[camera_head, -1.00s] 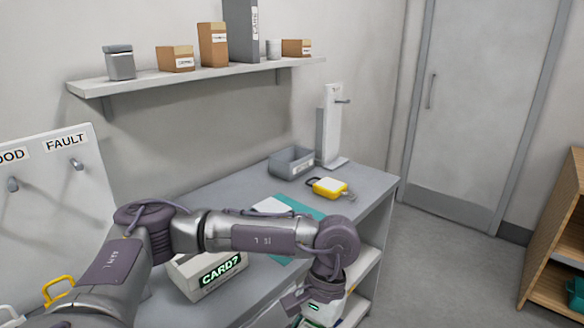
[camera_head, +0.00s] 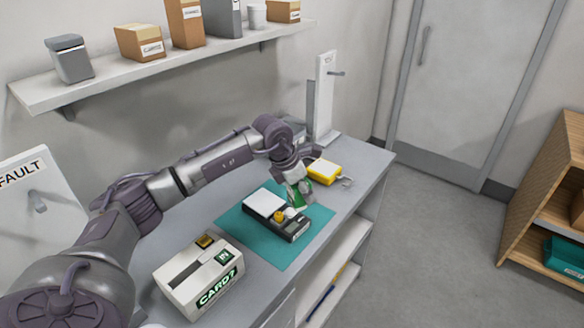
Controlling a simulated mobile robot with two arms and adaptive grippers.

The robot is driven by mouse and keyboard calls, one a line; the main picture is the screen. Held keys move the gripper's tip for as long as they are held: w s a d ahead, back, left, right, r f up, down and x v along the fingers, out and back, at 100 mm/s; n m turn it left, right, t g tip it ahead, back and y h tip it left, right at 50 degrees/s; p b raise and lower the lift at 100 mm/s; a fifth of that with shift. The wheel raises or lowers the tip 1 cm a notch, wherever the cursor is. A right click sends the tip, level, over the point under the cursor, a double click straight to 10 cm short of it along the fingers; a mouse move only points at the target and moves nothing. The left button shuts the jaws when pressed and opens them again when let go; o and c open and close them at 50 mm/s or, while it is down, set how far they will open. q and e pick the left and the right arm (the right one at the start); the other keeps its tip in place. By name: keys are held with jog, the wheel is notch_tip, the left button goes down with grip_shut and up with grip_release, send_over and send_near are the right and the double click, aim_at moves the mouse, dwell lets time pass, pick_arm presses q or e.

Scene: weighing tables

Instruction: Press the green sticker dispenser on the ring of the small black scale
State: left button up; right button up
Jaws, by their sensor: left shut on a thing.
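The small black scale (camera_head: 290,231) lies on the teal mat (camera_head: 239,235), with a white plate on its left part. A small yellow-orange piece (camera_head: 280,215) sits on the scale near its front edge; I cannot tell whether this is the ring. My left gripper (camera_head: 300,184) points down just beyond the scale's right end. It is shut on the green sticker dispenser (camera_head: 302,196), which is partly hidden by the fingers. The dispenser looks close to the scale; I cannot tell whether they touch. My right gripper is not in view.
A white box (camera_head: 191,282) with a "CARD?" display stands at the table's front left. A yellow device (camera_head: 325,172) lies right of my gripper, close to it. A white stand (camera_head: 325,100) is at the back. A shelf (camera_head: 150,75) hangs above the table.

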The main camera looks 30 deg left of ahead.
pick_arm(q)
jog(key=a+f+n, duration=0.1)
jog(key=w+a+f+n+y+b, duration=0.1)
jog(key=a+n, duration=0.1)
jog(key=a+f+n+b, duration=0.1)
jog(key=shift+w+a+f+y, duration=0.15)
jog(key=shift+w+f+y, duration=0.15)
jog(key=shift+f+t+b, duration=0.3)
jog(key=shift+f+b, duration=0.05)
jog(key=shift+f, duration=0.25)
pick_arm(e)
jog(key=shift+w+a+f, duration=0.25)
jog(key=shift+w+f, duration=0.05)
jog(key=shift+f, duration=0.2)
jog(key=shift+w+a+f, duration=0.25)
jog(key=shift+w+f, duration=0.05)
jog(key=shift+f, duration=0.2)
pick_arm(q)
jog(key=shift+w, duration=0.1)
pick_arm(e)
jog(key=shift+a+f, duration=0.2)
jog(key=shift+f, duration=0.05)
pick_arm(q)
jog(key=shift+f+b, duration=0.55)
jog(key=shift+b, duration=0.15)
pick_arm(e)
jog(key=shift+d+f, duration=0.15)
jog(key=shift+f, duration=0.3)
